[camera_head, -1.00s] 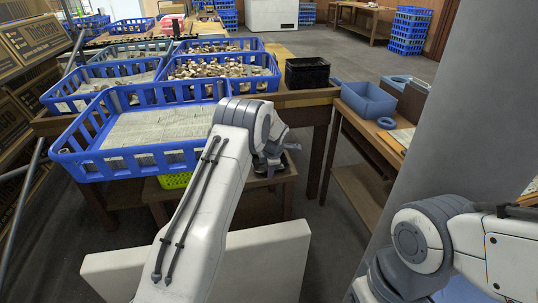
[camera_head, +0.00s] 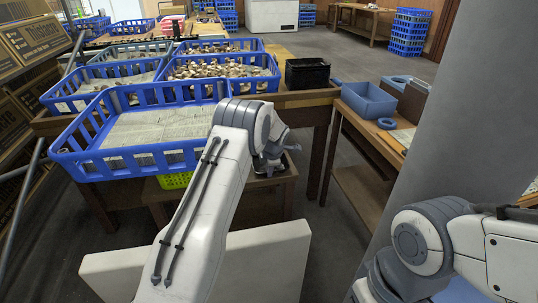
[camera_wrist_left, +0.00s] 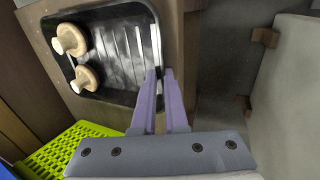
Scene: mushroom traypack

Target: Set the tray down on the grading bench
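The black tray (camera_wrist_left: 118,50) lies on a low wooden bench (camera_wrist_left: 180,50) in the left wrist view, with two pale mushrooms (camera_wrist_left: 72,40) at its left side. In the head view only a dark bit of it shows at the low bench (camera_head: 284,180), mostly hidden by my left arm. My left gripper (camera_wrist_left: 160,74) is at the tray's right edge, its two fingers a small gap apart, with the tips beside the rim. Whether they touch it is hard to tell. My right gripper is out of view; only part of that arm shows.
A bright green crate (camera_wrist_left: 70,150) is beside the low bench. Blue crates, one lined with paper (camera_head: 92,168), and a black container (camera_head: 307,73) stand on the table behind. A side table with a blue bin (camera_head: 368,100) is at the right.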

